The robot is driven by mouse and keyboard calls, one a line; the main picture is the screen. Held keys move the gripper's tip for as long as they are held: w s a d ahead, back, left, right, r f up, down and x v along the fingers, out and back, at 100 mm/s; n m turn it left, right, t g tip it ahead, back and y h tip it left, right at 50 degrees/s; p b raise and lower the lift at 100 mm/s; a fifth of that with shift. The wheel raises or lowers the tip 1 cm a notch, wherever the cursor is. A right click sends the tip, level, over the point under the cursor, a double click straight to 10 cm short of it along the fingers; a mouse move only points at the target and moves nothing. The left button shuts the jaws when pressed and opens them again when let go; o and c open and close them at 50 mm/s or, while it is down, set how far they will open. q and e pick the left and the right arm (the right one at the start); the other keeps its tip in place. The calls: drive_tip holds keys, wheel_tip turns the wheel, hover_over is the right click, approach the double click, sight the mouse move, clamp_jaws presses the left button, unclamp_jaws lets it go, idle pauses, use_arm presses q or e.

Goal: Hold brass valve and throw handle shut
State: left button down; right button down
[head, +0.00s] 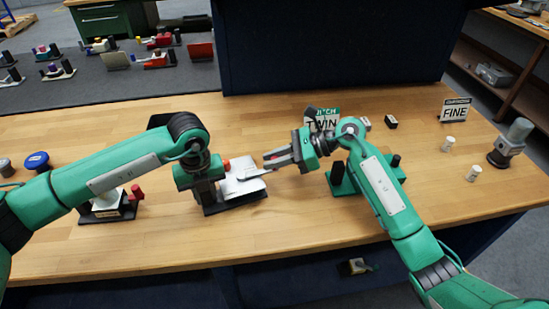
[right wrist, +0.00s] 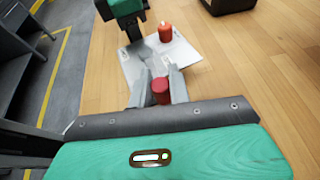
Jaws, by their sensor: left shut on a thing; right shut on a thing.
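The valve unit stands on a black base (head: 238,207) in the middle of the bench, with a pale metal plate (head: 240,187) and an orange-red upright knob (right wrist: 165,32). My left gripper (head: 205,193) points down at the unit's left side and is shut on the valve body, whose gripped part is mostly hidden; no brass colour is clear. It shows at the top of the right wrist view (right wrist: 135,32). My right gripper (head: 272,161) reaches in from the right, shut on a red handle grip (right wrist: 160,91) beside the plate. Fingers partly cover the handle.
A white unit with a red handle (head: 105,203) stands left, partly behind my left arm. A green fixture (head: 343,180) is close behind my right arm. The front bench strip is clear.

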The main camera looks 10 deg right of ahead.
use_arm(q)
drive_tip(key=shift+s+f, duration=0.15)
drive_tip(key=shift+f, duration=0.15)
use_arm(e)
drive_tip(key=shift+s+f, duration=0.1)
